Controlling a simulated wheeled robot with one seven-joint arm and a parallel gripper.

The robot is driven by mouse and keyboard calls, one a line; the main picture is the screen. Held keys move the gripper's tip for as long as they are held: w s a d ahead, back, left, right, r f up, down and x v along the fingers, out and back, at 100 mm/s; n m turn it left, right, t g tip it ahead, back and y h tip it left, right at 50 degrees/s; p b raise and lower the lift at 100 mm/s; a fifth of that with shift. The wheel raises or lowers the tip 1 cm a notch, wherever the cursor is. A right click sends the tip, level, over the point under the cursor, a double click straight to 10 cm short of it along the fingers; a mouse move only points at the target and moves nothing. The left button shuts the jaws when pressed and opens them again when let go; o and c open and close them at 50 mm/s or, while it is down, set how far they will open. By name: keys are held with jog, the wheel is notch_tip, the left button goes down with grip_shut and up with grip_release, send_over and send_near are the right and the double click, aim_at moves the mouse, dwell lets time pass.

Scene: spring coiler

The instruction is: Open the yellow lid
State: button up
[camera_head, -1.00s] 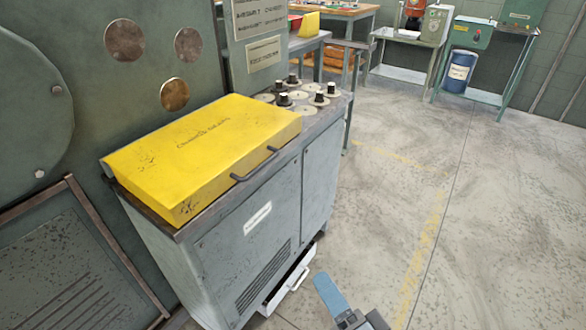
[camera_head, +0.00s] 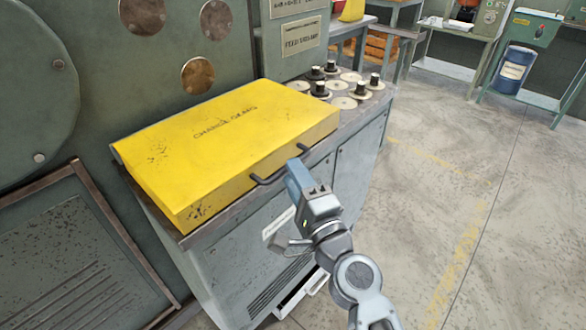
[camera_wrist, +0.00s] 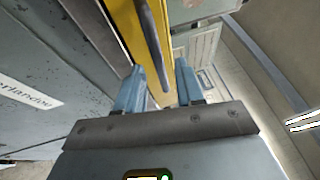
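The yellow lid (camera_head: 225,135) lies closed on top of the grey cabinet, with dark lettering on its top. Its dark bar handle (camera_head: 268,180) runs along the front edge. My gripper (camera_head: 293,170) is at the right part of the handle in the head view. In the wrist view my gripper (camera_wrist: 160,80) has its two blue fingers apart, and the dark handle (camera_wrist: 152,45) runs between them near the tips. The fingers do not appear closed on it. The yellow lid also shows in the wrist view (camera_wrist: 128,22), beyond the fingers.
The grey cabinet (camera_head: 235,265) stands against a green machine (camera_head: 100,90). Several gears and black knobs (camera_head: 345,88) sit on the cabinet top right of the lid. The floor to the right is open.

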jog(key=shift+x, duration=0.85)
jog(key=shift+c, duration=0.3)
grip_shut()
